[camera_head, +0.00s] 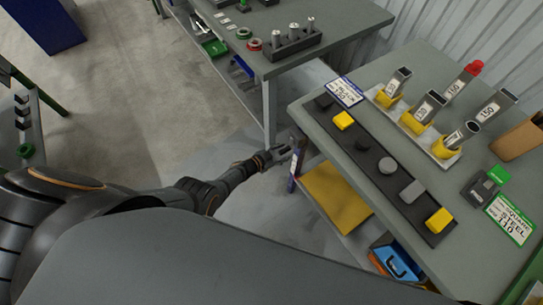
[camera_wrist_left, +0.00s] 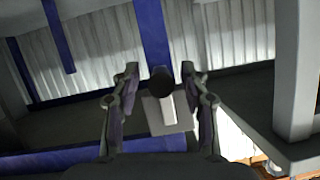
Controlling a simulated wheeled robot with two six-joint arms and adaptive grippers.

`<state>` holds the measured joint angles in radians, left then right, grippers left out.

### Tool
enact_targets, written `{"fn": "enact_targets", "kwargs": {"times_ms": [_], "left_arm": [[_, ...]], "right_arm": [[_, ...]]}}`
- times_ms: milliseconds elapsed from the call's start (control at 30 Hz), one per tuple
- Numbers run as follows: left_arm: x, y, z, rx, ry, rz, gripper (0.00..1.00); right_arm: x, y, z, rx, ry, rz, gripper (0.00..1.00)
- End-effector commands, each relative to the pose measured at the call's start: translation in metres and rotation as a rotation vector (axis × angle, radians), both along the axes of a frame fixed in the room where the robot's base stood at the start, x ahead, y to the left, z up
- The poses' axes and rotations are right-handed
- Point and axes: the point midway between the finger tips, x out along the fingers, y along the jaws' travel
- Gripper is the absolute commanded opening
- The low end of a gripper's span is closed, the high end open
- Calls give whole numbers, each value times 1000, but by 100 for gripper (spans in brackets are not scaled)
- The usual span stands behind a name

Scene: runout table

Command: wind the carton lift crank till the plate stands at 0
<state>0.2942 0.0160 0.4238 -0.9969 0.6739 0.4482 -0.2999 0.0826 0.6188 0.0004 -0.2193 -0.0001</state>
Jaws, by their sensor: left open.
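My left gripper (camera_head: 280,154) reaches in from the left, close to the front left corner of the right-hand table. In the left wrist view its two fingers (camera_wrist_left: 160,73) stand apart, open. A dark round knob (camera_wrist_left: 160,81), probably the crank's handle, shows between the fingertips; I cannot tell whether they touch it. A pale grey block or plate (camera_wrist_left: 158,117) shows behind it. In the head view a narrow blue and grey upright (camera_head: 292,182) stands beside the gripper at the table corner. The lift's plate reading cannot be made out. My right gripper is not in view.
The right-hand table (camera_head: 300,112) carries a dark strip of blocks (camera_head: 366,156), yellow holders (camera_head: 412,123) and a green-edged label (camera_head: 509,219). A yellow panel (camera_head: 335,196) and a blue box (camera_head: 397,264) sit below. Another table (camera_head: 345,22) stands behind. Bare floor (camera_head: 130,95) lies left.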

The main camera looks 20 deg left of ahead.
Motion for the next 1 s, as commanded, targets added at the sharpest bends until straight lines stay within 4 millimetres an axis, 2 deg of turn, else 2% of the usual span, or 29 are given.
{"fn": "enact_targets", "kwargs": {"times_ms": [233, 633, 800, 1000], "left_arm": [[-20, 13, 10, 6, -1, 1, 45], [-78, 51, 38, 5, 1, 1, 45], [-87, 57, 44, 2, 0, 2, 45], [-88, 58, 45, 2, 0, 2, 45]], "right_arm": [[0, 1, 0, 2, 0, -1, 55], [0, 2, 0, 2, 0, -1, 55], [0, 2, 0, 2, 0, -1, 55], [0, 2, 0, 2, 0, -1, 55]]}}
